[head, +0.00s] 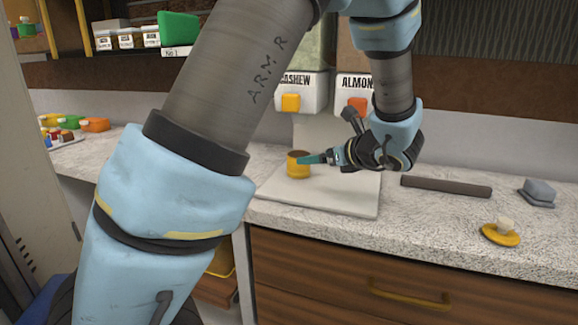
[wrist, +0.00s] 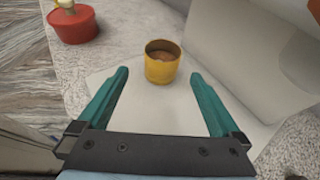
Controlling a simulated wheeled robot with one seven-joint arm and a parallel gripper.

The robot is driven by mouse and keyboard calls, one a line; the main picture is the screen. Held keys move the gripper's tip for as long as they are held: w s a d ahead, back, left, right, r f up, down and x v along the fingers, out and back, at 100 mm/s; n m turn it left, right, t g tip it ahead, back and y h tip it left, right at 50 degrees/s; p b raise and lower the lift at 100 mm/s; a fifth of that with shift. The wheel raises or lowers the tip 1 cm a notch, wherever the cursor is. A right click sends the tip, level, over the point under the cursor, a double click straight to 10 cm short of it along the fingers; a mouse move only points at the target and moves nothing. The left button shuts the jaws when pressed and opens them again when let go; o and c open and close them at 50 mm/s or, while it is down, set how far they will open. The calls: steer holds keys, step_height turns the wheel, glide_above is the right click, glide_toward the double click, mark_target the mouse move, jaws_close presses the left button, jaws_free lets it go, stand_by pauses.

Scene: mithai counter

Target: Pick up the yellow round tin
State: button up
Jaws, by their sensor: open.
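The yellow round tin (head: 298,169) stands upright on a white board on the counter, left of my gripper in the head view. In the wrist view the tin (wrist: 161,68) is open at the top with something brown inside. It sits just beyond the fingertips, roughly midway between them. My gripper (head: 312,159) points at the tin from the right in the head view. In the wrist view its teal fingers (wrist: 156,74) are spread wide with nothing between them.
A red container (wrist: 75,25) stands at the upper left in the wrist view. The white board (head: 340,204) lies under the tin. A dark bar (head: 446,187), a grey block (head: 538,193) and a yellow dish (head: 500,235) lie to the right. Cashew (head: 300,92) and almond dispensers stand behind.

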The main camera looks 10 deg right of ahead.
mark_target(294, 171)
steer(key=x, duration=0.4)
steer(key=shift+w+p, duration=0.2)
steer(key=shift+p, duration=0.15)
steer(key=shift+f+p+x, duration=0.15)
steer(key=shift+p+x, duration=0.25)
steer(key=shift+x, duration=1.2)
steer(key=shift+f+p+x, duration=0.15)
steer(key=shift+p+x, duration=0.25)
steer(key=shift+x, duration=1.2)
steer(key=shift+d, duration=0.15)
steer(key=c, duration=1.4)
steer(key=shift+r, duration=0.15)
